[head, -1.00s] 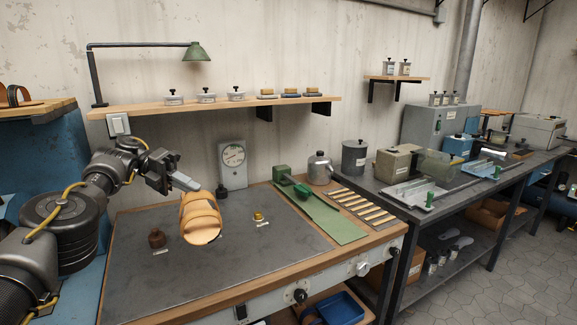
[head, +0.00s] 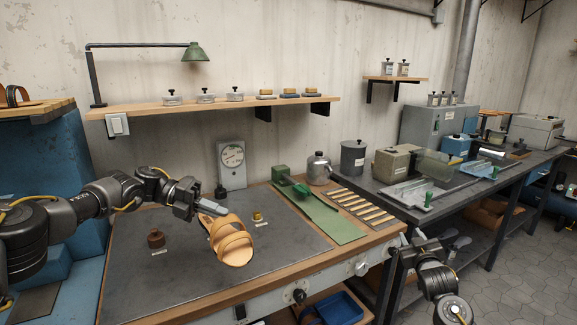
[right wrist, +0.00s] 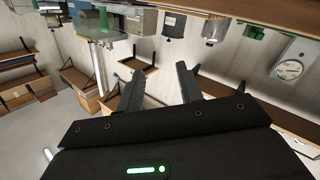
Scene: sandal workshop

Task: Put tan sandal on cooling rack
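The tan sandal (head: 232,243), with wide straps, is over the dark bench top (head: 180,278). My left gripper (head: 212,209) reaches in from the left and is shut on its upper left end. The sandal is tilted, straps facing me, and seems to hang above the bench. A row of pale wooden slats (head: 362,209), possibly the cooling rack, lies empty at the bench's right side. My right gripper (head: 430,247) is at the lower right, before the bench's right end. In the right wrist view its fingers (right wrist: 158,85) are apart with nothing between them.
A green mat (head: 335,224) with a green tool lies left of the slats. A brown knob-like piece (head: 156,239) and a small brass piece (head: 257,217) stand on the bench. A dial gauge (head: 232,164) and a metal canister (head: 320,168) stand at the back.

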